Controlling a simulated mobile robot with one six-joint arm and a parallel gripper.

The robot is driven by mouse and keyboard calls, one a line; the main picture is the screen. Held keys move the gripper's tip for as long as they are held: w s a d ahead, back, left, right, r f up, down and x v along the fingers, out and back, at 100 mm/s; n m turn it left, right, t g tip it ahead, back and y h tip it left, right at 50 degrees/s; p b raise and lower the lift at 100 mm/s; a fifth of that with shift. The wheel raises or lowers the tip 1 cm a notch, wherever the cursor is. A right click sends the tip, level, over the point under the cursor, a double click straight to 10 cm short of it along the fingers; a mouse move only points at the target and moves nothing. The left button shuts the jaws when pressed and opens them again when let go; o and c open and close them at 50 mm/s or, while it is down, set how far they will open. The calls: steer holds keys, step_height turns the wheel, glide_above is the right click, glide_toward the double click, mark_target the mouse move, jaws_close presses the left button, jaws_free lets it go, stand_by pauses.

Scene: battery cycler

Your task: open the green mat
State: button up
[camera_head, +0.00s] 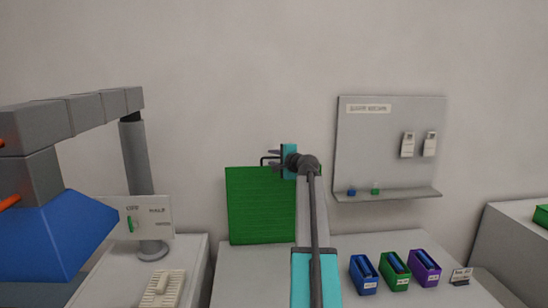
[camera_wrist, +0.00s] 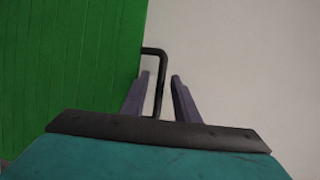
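The green mat (camera_head: 262,205) is an upright, ribbed green panel behind the table in the head view. It fills the left of the wrist view (camera_wrist: 65,70). A thin black bent handle (camera_wrist: 153,50) stands out from its right edge; the handle is small in the head view (camera_head: 264,160). My gripper (camera_wrist: 161,78) is at the mat's upper right. Its two fingers are apart, with the handle's bar running between them. Gaps show on both sides of the bar, so the gripper does not look closed on it. My arm hides part of the area right of the mat.
A grey wall panel (camera_head: 390,140) with a shelf hangs above.

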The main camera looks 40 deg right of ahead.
steer(key=shift+w, duration=0.1)
jaws_close()
steer(key=shift+d, duration=0.1)
stand_by(0.3)
